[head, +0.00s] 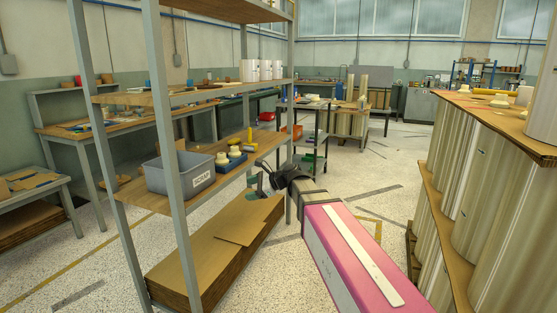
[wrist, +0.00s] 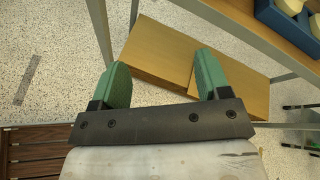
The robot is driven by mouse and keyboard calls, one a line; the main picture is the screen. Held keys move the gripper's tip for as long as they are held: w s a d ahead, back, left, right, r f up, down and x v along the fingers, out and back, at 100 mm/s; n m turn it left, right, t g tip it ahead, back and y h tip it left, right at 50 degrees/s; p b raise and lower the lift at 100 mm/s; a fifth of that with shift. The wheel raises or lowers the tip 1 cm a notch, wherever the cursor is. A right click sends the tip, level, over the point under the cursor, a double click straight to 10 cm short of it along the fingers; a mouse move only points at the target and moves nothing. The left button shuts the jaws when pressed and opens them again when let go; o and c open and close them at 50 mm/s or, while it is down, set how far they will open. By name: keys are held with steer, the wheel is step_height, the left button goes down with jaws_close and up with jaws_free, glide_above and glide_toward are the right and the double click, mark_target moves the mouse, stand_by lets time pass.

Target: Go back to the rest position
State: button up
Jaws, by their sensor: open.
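My gripper (head: 262,180) is at the end of my outstretched arm, beside the right edge of the shelf rack (head: 180,120). In the wrist view my gripper (wrist: 161,72) has its two green fingers wide apart, with nothing between them. Below and beyond the fingers lie brown cardboard sheets (wrist: 160,50), which also show in the head view as a stack (head: 215,245) on the rack's lowest level. A blue tray (wrist: 280,25) with cream parts is at the wrist view's upper right; the head view shows this tray (head: 231,163) on the rack's middle shelf.
A grey bin (head: 182,176) labelled SCRAP stands on the middle shelf left of the blue tray. A tall stack of pale cylinders (head: 490,200) with cardboard layers stands at the right. Dark wooden slats (wrist: 35,155) show low in the wrist view. Speckled floor (head: 395,160) lies open beyond my arm.

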steer(key=s+d+f+n+g+h, duration=0.1)
steer(key=s+d+f+n+h, duration=0.3)
steer(key=d+f, duration=0.5)
steer(key=s+d+f+n+g+h, duration=0.1)
steer(key=s+d+f+n+h, duration=0.3)
steer(key=d+f, duration=0.5)
steer(key=s+d+f+n+h, duration=0.5)
steer(key=s+d+f, duration=0.3)
steer(key=d, duration=0.3)
steer(key=shift+d+f+n+g, duration=0.15)
steer(key=shift+f+n+g, duration=0.25)
steer(key=shift+f+n, duration=0.4)
